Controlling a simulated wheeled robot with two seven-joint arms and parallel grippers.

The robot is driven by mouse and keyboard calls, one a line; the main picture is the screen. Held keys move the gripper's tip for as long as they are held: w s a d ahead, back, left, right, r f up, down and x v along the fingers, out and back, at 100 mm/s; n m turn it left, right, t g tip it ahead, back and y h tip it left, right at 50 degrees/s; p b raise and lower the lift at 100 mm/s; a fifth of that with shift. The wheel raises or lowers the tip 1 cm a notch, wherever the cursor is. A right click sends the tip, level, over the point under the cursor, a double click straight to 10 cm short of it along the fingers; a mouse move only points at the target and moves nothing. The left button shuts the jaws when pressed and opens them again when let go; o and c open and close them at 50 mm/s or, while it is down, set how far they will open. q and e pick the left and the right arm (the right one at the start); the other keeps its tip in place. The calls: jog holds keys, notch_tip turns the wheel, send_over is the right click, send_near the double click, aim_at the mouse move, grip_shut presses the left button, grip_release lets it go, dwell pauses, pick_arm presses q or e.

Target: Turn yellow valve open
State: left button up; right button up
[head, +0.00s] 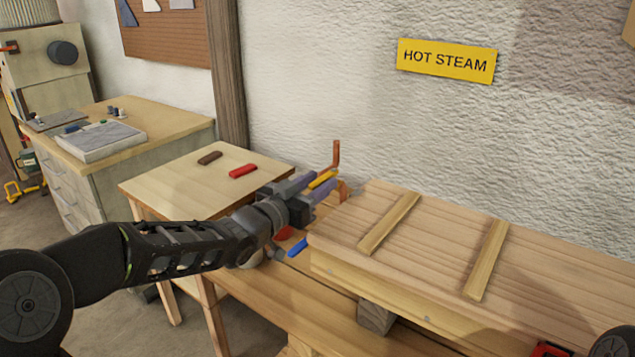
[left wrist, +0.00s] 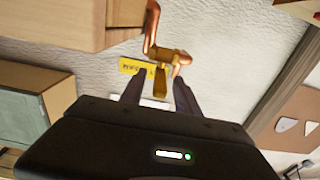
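The yellow valve handle (head: 322,180) sits on a copper pipe (head: 336,155) beside the left end of a wooden box. In the left wrist view the yellow handle (left wrist: 160,84) hangs from the copper valve body (left wrist: 168,54), between my two fingers. My left gripper (head: 318,187) reaches the handle from the left. In the left wrist view my left gripper (left wrist: 159,82) is open, with a gap visible on each side of the handle. The fingers hide part of the valve in the head view. My right gripper is out of view.
A blue handle (head: 297,247) and a partly hidden red one (head: 285,232) lie close below my left gripper. The slatted wooden box (head: 440,240) blocks the right. A small table (head: 165,183) holds brown and red pieces. A "HOT STEAM" sign (head: 446,61) is on the wall.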

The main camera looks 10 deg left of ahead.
pick_arm(q)
grip_shut()
dwell(0.4)
dwell(1.1)
